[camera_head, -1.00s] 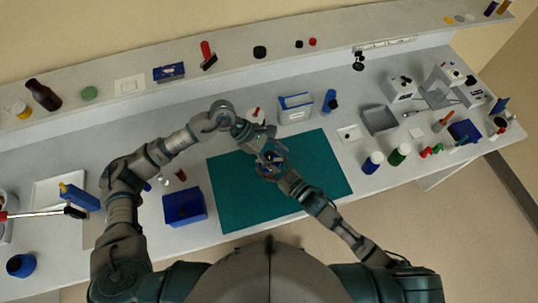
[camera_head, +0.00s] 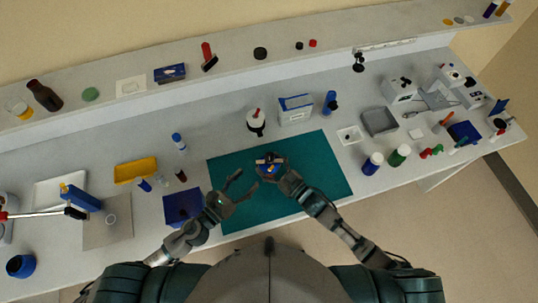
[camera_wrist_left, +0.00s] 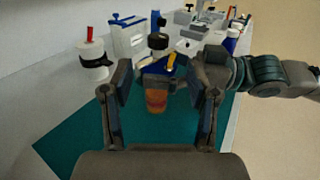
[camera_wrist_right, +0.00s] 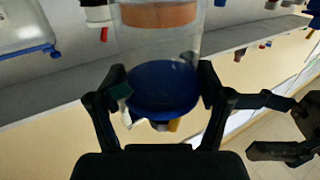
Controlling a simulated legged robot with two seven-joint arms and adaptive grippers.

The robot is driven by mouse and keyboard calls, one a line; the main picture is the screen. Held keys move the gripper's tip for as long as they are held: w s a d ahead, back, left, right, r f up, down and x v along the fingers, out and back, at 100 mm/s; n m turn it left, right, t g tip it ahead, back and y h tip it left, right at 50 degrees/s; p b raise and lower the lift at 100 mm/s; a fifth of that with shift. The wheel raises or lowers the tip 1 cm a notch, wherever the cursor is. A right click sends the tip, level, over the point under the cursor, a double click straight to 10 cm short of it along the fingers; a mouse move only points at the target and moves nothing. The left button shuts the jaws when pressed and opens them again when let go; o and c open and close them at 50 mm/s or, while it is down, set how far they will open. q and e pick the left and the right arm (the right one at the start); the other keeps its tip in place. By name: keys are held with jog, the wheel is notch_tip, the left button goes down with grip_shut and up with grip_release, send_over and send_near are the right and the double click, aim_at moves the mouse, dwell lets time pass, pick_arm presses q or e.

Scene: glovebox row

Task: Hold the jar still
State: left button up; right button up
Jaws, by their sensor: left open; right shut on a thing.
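The jar (camera_head: 271,176) is a clear vessel with a blue lid and orange-brown contents, held over the teal mat (camera_head: 320,175). My right gripper (camera_head: 279,174) is shut on it. In the right wrist view, which appears inverted, the fingers press both sides at the blue lid (camera_wrist_right: 160,88). In the left wrist view the jar (camera_wrist_left: 157,98) shows beyond my left fingers, with something yellow and blue at its top. I cannot tell whether its base touches the mat. My left gripper (camera_head: 247,186) is open and empty, left of the jar and apart from it.
A white bottle with a red tip (camera_head: 256,122) and a white-and-blue box (camera_head: 295,110) stand behind the mat. A blue bin (camera_head: 180,205) is left of the mat, and a yellow tray (camera_head: 136,170) is farther left. White and green-capped bottles (camera_head: 398,155) stand right.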

aim_at(265, 160)
pick_arm(q)
jog(key=x, duration=1.1)
jog(key=shift+w+d+f, duration=0.1)
jog(key=shift+w+f, duration=0.2)
jog(key=shift+w, duration=0.15)
grip_shut()
